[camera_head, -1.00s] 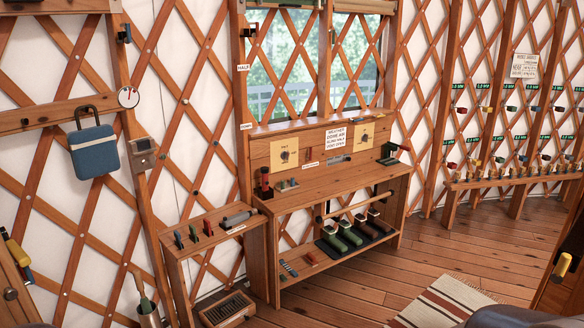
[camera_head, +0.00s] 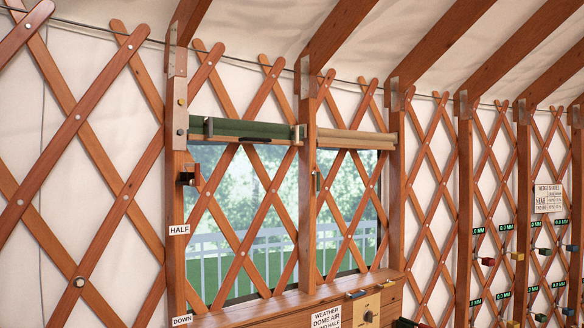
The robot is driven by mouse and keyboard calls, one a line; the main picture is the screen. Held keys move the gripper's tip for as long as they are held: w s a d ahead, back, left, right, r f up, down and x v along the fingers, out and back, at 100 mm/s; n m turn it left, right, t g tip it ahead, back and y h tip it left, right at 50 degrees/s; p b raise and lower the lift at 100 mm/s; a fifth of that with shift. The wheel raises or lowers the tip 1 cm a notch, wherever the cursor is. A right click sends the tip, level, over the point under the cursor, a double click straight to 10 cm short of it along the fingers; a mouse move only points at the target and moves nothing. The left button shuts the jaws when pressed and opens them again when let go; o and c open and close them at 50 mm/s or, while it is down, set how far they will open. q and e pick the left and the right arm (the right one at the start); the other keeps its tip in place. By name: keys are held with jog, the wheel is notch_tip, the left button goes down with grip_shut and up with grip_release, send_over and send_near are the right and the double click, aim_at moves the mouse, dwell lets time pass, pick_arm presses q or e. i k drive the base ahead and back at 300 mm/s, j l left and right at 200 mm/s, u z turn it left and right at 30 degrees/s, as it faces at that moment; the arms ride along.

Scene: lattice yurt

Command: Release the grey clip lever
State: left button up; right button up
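Neither of my grippers is in view. I cannot tell for sure which part is the grey clip lever. A small grey upright piece (camera_head: 318,182) is on the middle window post and is too small to read as open or closed. A dark clip-like block (camera_head: 187,177) with a reddish part sits on the left window post, above the HALF label (camera_head: 179,229). A green rolled cover (camera_head: 250,130) hangs over the left window pane, with a small pale fitting (camera_head: 298,134) at its right end. A beige rolled cover (camera_head: 355,138) hangs over the right pane.
A DOWN label (camera_head: 182,320) is low on the left post. The wooden bench top (camera_head: 250,312) runs under the window, with a WEATHER sign (camera_head: 328,318) and a yellow panel (camera_head: 366,308). Pegs with green tags line the right lattice. Roof beams slope overhead.

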aim_at(209, 120)
jog(key=i+l+u, duration=0.15)
jog(key=i+u, duration=0.15)
jog(key=i+l+u, duration=0.25)
jog(key=i, duration=0.25)
jog(key=i+l+u, duration=0.3)
jog(key=i, duration=0.1)
